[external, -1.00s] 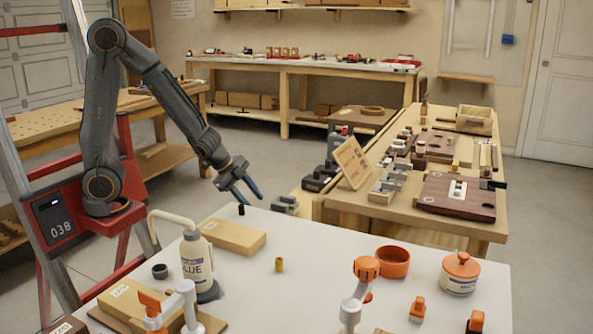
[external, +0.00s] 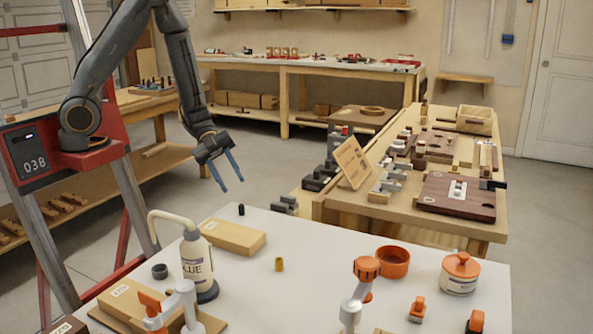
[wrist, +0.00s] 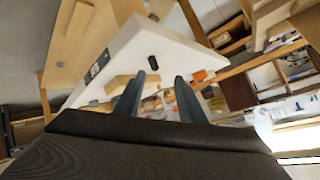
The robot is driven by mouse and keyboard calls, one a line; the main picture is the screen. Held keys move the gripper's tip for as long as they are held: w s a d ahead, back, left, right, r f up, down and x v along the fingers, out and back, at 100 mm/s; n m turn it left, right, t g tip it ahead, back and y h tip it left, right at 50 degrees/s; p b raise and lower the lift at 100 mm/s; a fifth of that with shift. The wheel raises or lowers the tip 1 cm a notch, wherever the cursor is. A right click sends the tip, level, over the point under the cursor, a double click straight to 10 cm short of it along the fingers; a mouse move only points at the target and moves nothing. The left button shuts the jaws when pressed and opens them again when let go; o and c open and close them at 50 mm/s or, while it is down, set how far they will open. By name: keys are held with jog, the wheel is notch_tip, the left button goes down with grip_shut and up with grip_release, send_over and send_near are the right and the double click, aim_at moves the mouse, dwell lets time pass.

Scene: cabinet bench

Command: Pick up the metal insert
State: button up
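A small brass-coloured cylinder, seemingly the metal insert (external: 279,264), stands upright on the white table (external: 330,255) in the external view. I cannot make it out in the wrist view. My gripper (external: 231,185) is open and empty, its two blue-grey fingers pointing down. It is in the air behind the table's back-left edge, above and to the left of the insert and well apart from it. The fingers (wrist: 158,76) also show spread in the wrist view.
A short black cylinder (external: 241,210) stands near the table's back edge. A tan block (external: 234,238), a glue bottle (external: 196,262) and a dark ring (external: 160,271) are left of the insert. An orange bowl (external: 393,262) and a lidded jar (external: 460,274) are right.

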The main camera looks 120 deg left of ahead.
aim_at(243, 209)
jog(key=shift+s+d+r+t+h, duration=0.1)
jog(key=shift+d+r+t+h, duration=0.1)
jog(key=shift+d+h, duration=0.3)
jog(key=shift+s+d+r+t+h, duration=0.1)
jog(key=shift+d+r+h, duration=0.15)
jog(key=shift+d, duration=0.45)
jog(key=w+f+n+t, duration=0.1)
jog(key=n, duration=0.1)
jog(key=w+f+n+t+b, duration=0.1)
jog(key=f+n, duration=0.1)
jog(key=w+d+f+n+t, duration=0.1)
jog(key=f+n, duration=0.1)
jog(key=shift+w+f+b, duration=0.15)
jog(key=shift+w+b, duration=0.15)
jog(key=shift+b, duration=0.1)
jog(key=shift+w+a+f+n+t, duration=0.1)
jog(key=shift+w+f+n+t, duration=0.1)
jog(key=shift+f+n+t, duration=0.4)
jog(key=shift+p+x, duration=0.6)
jog(key=shift+x, duration=3.3)
jog(key=shift+y, duration=0.35)
grip_shut()
